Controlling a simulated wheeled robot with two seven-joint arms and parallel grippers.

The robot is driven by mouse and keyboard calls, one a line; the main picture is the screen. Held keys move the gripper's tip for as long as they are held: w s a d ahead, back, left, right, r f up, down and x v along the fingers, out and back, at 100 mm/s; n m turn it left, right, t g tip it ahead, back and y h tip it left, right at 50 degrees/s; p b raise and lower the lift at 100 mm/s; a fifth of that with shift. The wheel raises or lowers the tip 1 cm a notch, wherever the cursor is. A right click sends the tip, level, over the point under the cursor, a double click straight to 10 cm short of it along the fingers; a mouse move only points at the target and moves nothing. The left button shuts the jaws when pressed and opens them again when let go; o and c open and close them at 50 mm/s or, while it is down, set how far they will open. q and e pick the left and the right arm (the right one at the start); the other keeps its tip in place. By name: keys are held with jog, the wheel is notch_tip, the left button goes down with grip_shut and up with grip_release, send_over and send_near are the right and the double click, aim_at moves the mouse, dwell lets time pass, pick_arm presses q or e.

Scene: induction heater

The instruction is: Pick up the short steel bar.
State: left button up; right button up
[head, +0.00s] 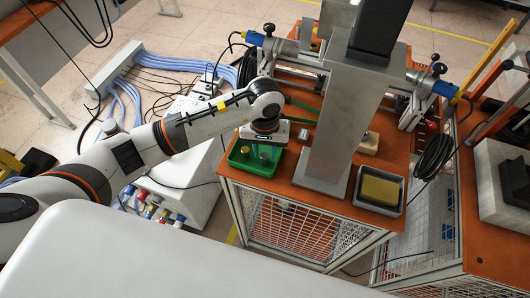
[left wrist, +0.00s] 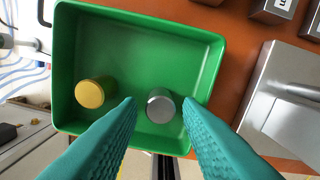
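The short steel bar (left wrist: 160,105) is a grey cylinder standing in a green tray (left wrist: 140,20), near the tray's edge closest to my gripper. A brass-coloured cylinder (left wrist: 90,94) stands in the same tray to its left. My left gripper (left wrist: 159,104) has teal ribbed fingers spread apart, with the steel bar showing between the fingertips. I see a gap on each side and cannot tell exact depth. In the head view my left gripper (head: 262,140) points down over the green tray (head: 254,168) and partly hides its contents. My right gripper is not in view.
The tray sits at the left corner of an orange-topped table (head: 289,167). A grey metal column (head: 350,110) stands right of it on a flat base. A grey tray with a yellow block (head: 380,189) is farther right. Small metal blocks (left wrist: 272,8) lie behind the green tray.

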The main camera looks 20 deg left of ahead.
pick_arm(q)
jog(key=shift+f, duration=0.95)
grip_shut()
jog(key=shift+r, duration=0.1)
